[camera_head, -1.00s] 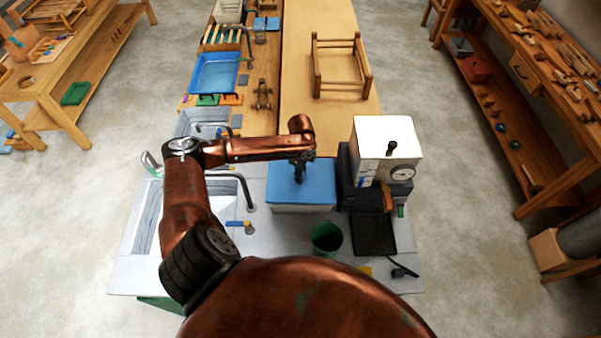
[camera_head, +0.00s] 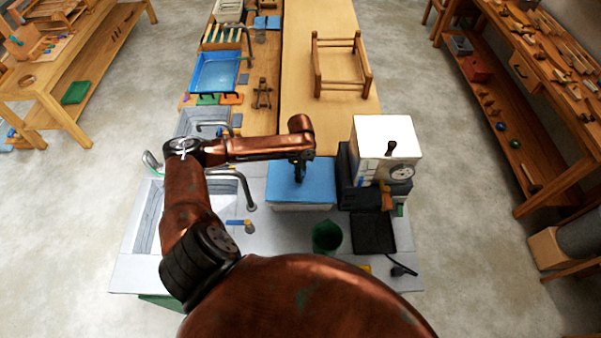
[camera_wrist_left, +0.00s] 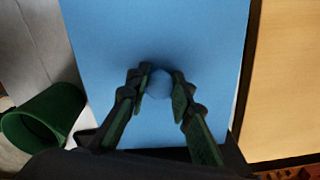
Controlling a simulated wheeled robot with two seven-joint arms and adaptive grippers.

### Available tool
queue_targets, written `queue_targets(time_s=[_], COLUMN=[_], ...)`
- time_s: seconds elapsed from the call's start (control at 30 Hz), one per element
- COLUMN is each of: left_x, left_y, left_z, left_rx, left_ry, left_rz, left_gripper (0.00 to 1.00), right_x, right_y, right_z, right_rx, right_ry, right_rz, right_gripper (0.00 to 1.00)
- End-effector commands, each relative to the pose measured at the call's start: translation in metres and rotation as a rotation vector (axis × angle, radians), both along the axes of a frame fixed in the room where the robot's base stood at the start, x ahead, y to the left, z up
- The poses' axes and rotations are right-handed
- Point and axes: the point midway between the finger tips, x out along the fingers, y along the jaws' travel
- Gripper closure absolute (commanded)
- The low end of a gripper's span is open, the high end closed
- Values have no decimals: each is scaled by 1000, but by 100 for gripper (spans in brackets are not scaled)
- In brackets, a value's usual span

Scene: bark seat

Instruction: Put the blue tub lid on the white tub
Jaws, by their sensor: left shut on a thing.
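The blue tub lid (camera_head: 316,184) lies flat over the top of the white tub (camera_head: 303,207), whose front side shows just below the lid's edge. I cannot tell whether the lid is fully seated. My left gripper (camera_head: 300,179) points down at the middle of the lid. In the left wrist view, its two fingers (camera_wrist_left: 159,86) close around a small blue knob (camera_wrist_left: 159,83) on the lid (camera_wrist_left: 205,35). The tub is hidden under the lid in that view. My right gripper is not in view.
A white box-shaped machine with a dial (camera_head: 388,150) stands close to the right of the tub. A green cup (camera_head: 327,237) stands in front, and a sink with a curved tap (camera_head: 246,190) lies to the left. A wooden frame (camera_head: 340,64) stands on the bench behind.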

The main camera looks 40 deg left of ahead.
Motion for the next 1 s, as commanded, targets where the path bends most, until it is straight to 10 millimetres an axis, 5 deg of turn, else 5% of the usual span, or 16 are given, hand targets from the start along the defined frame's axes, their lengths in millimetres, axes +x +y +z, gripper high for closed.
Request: queue_targets(time_s=[0.77, 0.8, 1.0], left_x=[0, 0, 0], left_y=[0, 0, 0], left_z=[-4, -4, -4], left_rx=[-1, -1, 0], left_ry=[0, 0, 0], left_rz=[0, 0, 0], left_gripper=[100, 77, 63], right_x=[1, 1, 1], right_y=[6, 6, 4], right_z=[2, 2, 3], right_rx=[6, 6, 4], right_ry=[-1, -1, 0], right_rz=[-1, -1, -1], right_gripper=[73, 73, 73])
